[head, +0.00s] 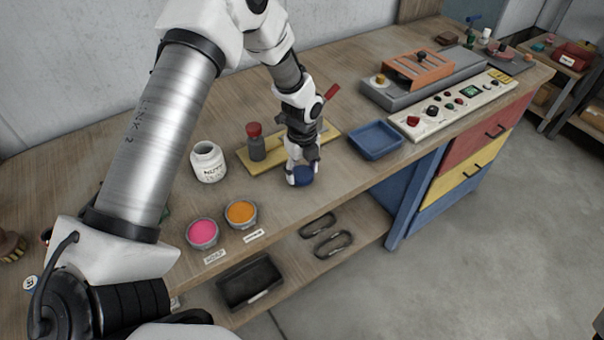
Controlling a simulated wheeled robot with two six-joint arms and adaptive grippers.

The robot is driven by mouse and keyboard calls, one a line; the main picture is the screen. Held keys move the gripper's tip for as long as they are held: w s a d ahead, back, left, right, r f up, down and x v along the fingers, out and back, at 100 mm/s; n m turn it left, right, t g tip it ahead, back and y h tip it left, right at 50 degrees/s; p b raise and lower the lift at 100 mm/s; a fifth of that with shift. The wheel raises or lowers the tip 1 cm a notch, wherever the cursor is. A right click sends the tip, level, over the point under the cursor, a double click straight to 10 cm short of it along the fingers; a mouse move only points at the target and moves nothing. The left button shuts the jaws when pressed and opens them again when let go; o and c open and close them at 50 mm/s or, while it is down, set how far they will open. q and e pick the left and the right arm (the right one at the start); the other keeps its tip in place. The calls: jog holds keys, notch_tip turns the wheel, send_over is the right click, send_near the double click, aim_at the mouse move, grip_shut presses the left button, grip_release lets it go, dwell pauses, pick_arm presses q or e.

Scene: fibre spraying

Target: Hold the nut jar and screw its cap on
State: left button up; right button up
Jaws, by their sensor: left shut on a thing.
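My left gripper (303,174) points down at the front part of the bench, shut on a round dark blue cap (304,178). The fingers partly hide the cap, and I cannot tell whether it touches the bench. The gripper is apart from the jar. My right gripper is not in view.
Pink (202,233) and orange (241,213) bowls stand near the front edge. A blue tray (375,140) and control panel (455,108) lie to the right.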

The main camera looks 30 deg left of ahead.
pick_arm(q)
notch_tip(320, 180, up, 2)
jog(key=shift+r+b, duration=0.1)
jog(key=shift+b, duration=0.4)
jog(key=s+d+r+b, duration=0.1)
jog(key=s+d+b, duration=0.2)
jog(key=s+d, duration=0.7)
jog(key=shift+s+d+r+b, duration=0.2)
jog(key=shift+d+r+b, duration=0.15)
jog(key=shift+d, duration=0.75)
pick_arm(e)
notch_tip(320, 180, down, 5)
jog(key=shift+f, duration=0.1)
